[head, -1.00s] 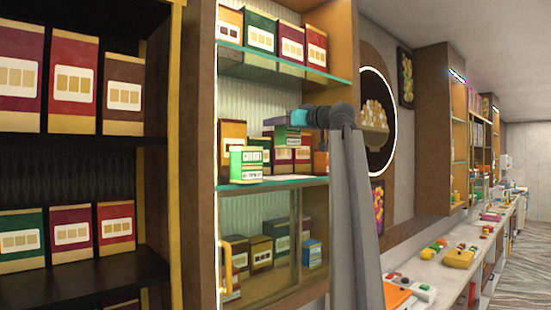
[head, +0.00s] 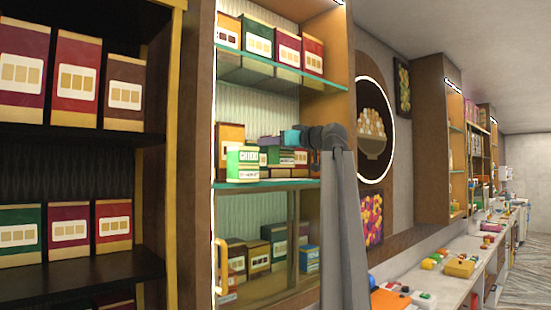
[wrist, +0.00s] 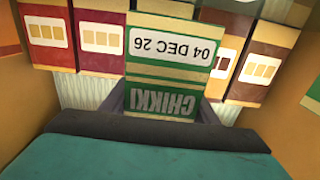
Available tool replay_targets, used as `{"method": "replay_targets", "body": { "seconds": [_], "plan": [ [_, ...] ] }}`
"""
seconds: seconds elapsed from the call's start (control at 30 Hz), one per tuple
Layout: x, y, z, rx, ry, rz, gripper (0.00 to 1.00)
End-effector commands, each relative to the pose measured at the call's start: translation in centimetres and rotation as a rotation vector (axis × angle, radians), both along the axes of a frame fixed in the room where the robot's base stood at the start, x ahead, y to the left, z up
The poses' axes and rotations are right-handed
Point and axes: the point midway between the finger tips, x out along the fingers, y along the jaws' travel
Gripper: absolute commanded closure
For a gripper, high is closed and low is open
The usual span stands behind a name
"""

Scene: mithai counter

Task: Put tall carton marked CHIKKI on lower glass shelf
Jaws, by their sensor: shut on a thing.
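My gripper (wrist: 162,105) is shut on a green carton (wrist: 170,55). Its CHIKKI lettering and 04 DEC 26 label appear upside down in the wrist view. Whether the carton's base touches the glass is unclear.
Other cartons stand behind on the lower shelf, including a tall orange-brown one (head: 230,138). The upper glass shelf (head: 285,75) holds several boxes overhead. A wooden side panel (head: 337,75) bounds the bay on the right. More boxes stand below behind sliding glass.

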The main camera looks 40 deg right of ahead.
Motion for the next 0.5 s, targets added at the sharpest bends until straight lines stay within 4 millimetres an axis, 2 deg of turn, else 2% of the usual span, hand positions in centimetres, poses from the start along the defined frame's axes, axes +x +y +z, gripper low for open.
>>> {"method": "replay_targets", "body": {
  "seconds": [0.27,0.5],
  "plan": [
    [-0.2,-0.3,0.1,0.0,-0.002,-0.004,0.74],
    [-0.6,-0.5,-1.9,0.0,-0.001,-0.009,0.74]
  ]
}}
